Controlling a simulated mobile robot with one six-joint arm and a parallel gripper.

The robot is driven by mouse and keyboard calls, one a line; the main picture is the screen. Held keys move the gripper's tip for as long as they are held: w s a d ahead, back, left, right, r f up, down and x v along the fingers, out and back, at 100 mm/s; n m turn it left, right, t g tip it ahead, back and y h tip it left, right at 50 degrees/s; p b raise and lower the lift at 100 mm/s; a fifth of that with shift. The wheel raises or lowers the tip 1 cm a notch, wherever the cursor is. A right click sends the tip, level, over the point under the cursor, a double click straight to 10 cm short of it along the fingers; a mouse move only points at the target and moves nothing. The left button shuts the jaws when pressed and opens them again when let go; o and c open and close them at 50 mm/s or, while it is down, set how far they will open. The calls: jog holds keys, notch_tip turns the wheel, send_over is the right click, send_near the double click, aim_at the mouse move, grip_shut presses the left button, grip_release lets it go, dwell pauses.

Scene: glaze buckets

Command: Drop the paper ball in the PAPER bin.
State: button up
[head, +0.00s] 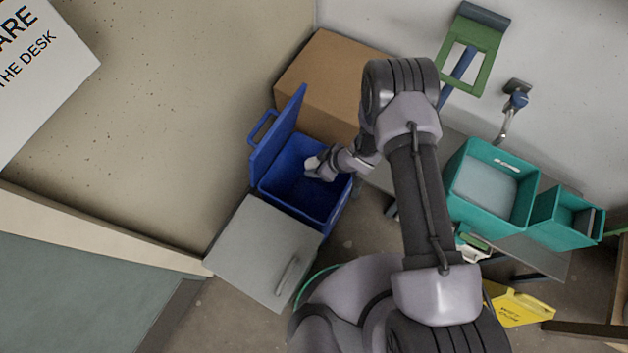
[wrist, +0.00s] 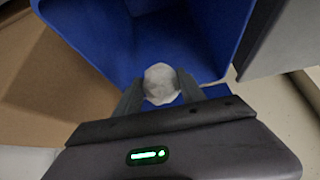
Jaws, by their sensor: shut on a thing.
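A blue bin (head: 292,203) with its lid (head: 277,140) swung up stands left of my arm in the head view. It also fills the upper part of the wrist view (wrist: 125,50). My gripper (head: 318,167) is over the bin's opening. In the wrist view my gripper (wrist: 160,88) is shut on the crumpled white paper ball (wrist: 160,79), which sits between the fingertips. The ball (head: 311,163) shows small and pale in the head view. No label is readable on the bin.
A grey bin with a closed lid (head: 262,248) stands beside the blue one. A cardboard box (head: 325,75) is behind it. Teal tubs (head: 490,215) stand on a bench to the right. A yellow sign (head: 520,306) is at lower right.

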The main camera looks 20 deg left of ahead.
jog(key=o, duration=1.4)
jog(key=shift+r, duration=0.1)
jog(key=shift+c, duration=0.2)
jog(key=p+v, duration=0.7)
jog(key=v, duration=1)
jog(key=shift+r+p, duration=0.25)
jog(key=shift+p, duration=0.05)
